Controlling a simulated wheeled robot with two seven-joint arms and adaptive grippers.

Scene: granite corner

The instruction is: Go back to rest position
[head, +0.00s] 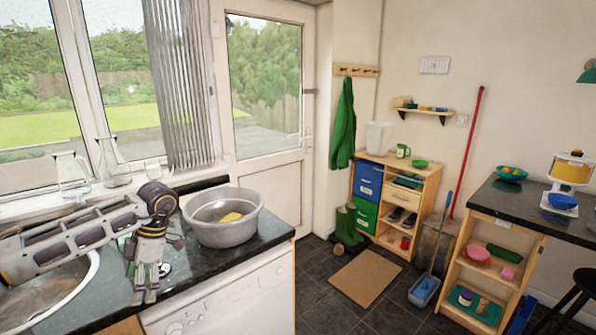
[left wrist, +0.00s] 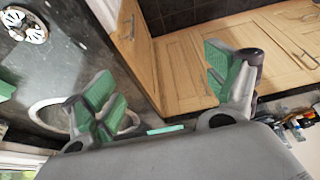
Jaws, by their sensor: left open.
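My left arm comes in from the left in the head view, over the dark granite counter (head: 105,302). My left gripper (head: 148,297) hangs downward at the end of it, in front of and to the left of the grey metal basin (head: 222,228). In the left wrist view the gripper (left wrist: 165,95) shows its green-padded fingers spread wide, with nothing held between them. My right gripper is not in view.
A round sink (head: 45,290) lies beneath my left arm. Glass flasks (head: 72,175) stand by the window. Wooden cabinet doors (left wrist: 205,65) show below the counter in the left wrist view. To the right are a shelf unit (head: 428,180), a doormat (head: 365,279) and another dark counter (head: 525,210).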

